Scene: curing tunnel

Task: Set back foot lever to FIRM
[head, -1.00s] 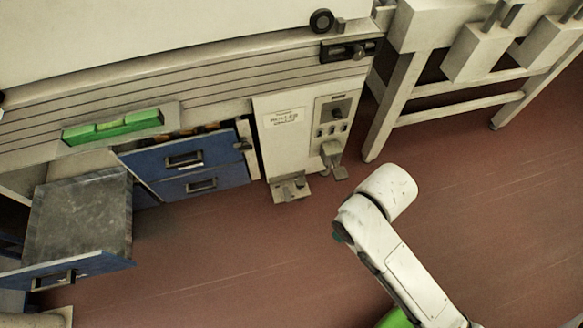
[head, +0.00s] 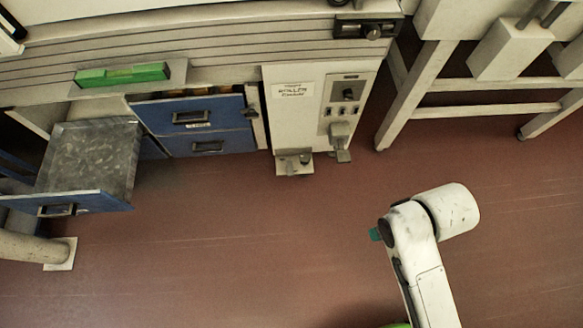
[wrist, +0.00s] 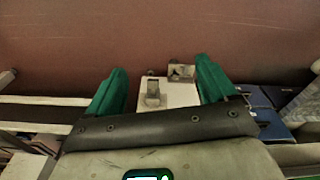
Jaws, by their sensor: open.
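A grey foot lever with a small plate (head: 293,163) sticks out at the floor under the pale control cabinet (head: 290,128). A second lever-like part (head: 341,138) hangs on the cabinet's right side. I cannot tell which is the back foot lever, or read any FIRM mark. In the wrist view, the cabinet's pale face shows between the fingers, with the foot plate (wrist: 181,72) and the other part (wrist: 153,93). My gripper (wrist: 160,67) is open, its two green fingers apart with nothing touching them. In the head view it is mostly hidden behind my arm.
An open drawer (head: 95,160) juts out at the left, beside blue drawers (head: 205,123). A green block (head: 122,75) sits on a ledge above them. A white leg frame (head: 415,95) stands right of the cabinet. The red floor (head: 230,240) before the cabinet is clear.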

